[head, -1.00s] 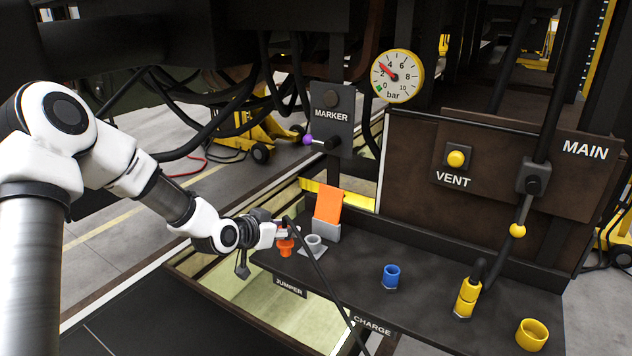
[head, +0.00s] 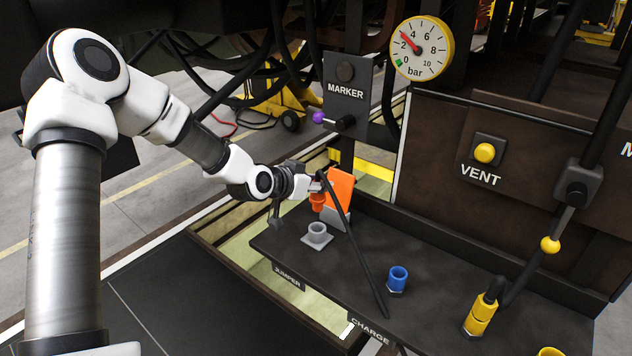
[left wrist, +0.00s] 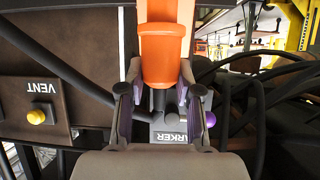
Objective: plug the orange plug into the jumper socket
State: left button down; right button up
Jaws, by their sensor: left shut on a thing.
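The orange plug (head: 317,203) is held upright in my left gripper (head: 316,186), with a black cable running from its top down to the right. In the left wrist view the plug (left wrist: 165,55) sits between the two fingers of the shut gripper (left wrist: 160,82). The grey jumper socket (head: 317,234) stands on the dark shelf, its round opening facing up. In the head view the plug shows just above the socket with a visible gap between them; the exact depth alignment is hard to tell. My right gripper is not in view.
An orange card (head: 341,188) stands close behind the plug. On the dark shelf (head: 350,275) are a blue socket (head: 397,278) and a yellow plug (head: 481,314). The MARKER box (head: 346,97) with a purple-tipped lever is above. The cable (head: 355,245) crosses the shelf.

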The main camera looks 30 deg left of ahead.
aim_at(317, 210)
pick_arm(q)
notch_tip(317, 210, down, 4)
jog(key=shift+r+b, duration=0.2)
jog(key=shift+b, duration=1)
jog(key=shift+s+a+f+b, duration=0.1)
jog(key=shift+s+f+b, duration=0.15)
jog(key=shift+f+b, duration=0.2)
jog(key=shift+w+f, duration=0.2)
jog(key=shift+w, duration=0.15)
jog(key=shift+s+r, duration=0.1)
jog(key=shift+s, duration=0.1)
jog(key=shift+w, duration=0.2)
jog(key=shift+s, duration=0.15)
jog(key=shift+f+b, duration=1.6)
jog(key=shift+f, duration=0.5)
